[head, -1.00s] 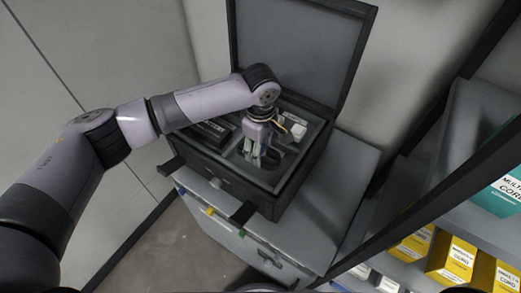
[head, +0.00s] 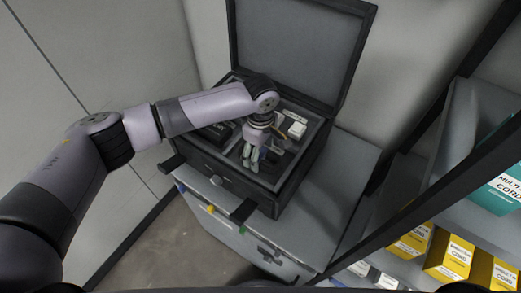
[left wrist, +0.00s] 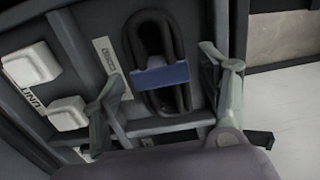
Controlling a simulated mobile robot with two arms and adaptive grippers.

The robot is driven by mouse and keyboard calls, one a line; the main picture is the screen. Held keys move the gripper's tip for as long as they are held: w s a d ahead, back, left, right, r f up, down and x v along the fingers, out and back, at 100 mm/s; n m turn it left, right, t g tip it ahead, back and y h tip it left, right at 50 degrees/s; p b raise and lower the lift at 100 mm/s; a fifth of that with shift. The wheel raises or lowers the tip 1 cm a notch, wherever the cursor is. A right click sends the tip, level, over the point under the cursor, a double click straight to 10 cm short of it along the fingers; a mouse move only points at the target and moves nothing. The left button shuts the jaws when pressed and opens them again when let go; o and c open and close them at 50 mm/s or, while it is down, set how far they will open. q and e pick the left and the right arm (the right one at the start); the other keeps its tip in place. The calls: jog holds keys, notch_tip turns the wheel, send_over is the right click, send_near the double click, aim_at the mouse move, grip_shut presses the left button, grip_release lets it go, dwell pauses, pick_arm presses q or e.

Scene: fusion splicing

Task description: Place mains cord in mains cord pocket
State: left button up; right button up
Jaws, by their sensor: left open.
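The mains cord is a black coil with a blue band (left wrist: 160,76), lying in a dark compartment (left wrist: 190,118) of the case in the left wrist view. The blue band also shows in the head view (head: 264,153), beside my fingers. My left gripper (head: 251,156) is over that compartment, pointing down. In the left wrist view the fingers of my left gripper (left wrist: 160,75) are spread wide, one on each side of the coil, with nothing held between them. My right gripper is not in view.
The black case (head: 262,205) stands open on a grey cabinet (head: 335,190), its lid (head: 298,45) raised behind. White blocks (head: 296,130) sit in nearby compartments. A shelf with yellow boxes (head: 450,257) and a teal box (head: 500,195) stands at the right.

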aim_at(261, 154)
pick_arm(q)
notch_tip(261, 154, up, 12)
jog(key=b, duration=0.2)
jog(key=shift+r, duration=0.15)
dwell(0.7)
